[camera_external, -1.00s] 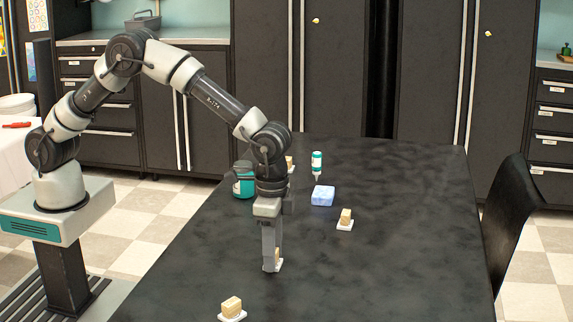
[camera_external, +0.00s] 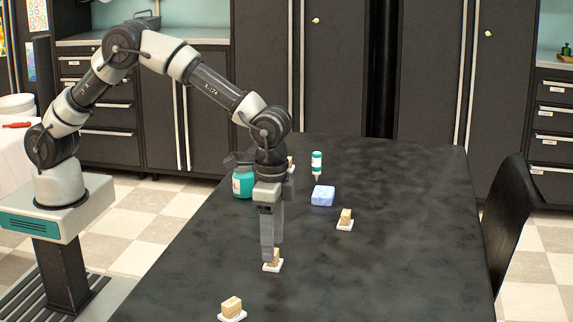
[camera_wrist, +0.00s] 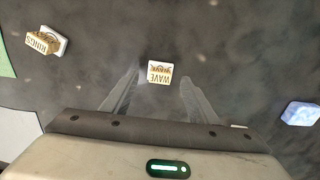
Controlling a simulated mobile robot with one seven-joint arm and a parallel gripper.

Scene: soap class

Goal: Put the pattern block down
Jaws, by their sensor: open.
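A tan block marked "WAVE" (camera_wrist: 159,74), seen from above in the wrist view, stands on the table below and between my fingers. In the outside view this block (camera_external: 275,256) rests on a small white tile (camera_external: 272,267), partly hidden by my fingers. My gripper (camera_external: 271,254) points straight down over it. In the wrist view my gripper (camera_wrist: 160,82) is open, with a gap on both sides of the block. A second tan block, marked "RINGS" (camera_wrist: 41,43), sits with its white tile (camera_wrist: 58,38) at the upper left.
Other tan blocks on white tiles stand at the table's front (camera_external: 231,305) and to the right (camera_external: 346,216); another shows partly behind my arm. A blue-white block (camera_external: 322,196), a small teal-and-white bottle (camera_external: 317,163) and a teal jar (camera_external: 243,181) stand farther back. The table's right side is clear.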

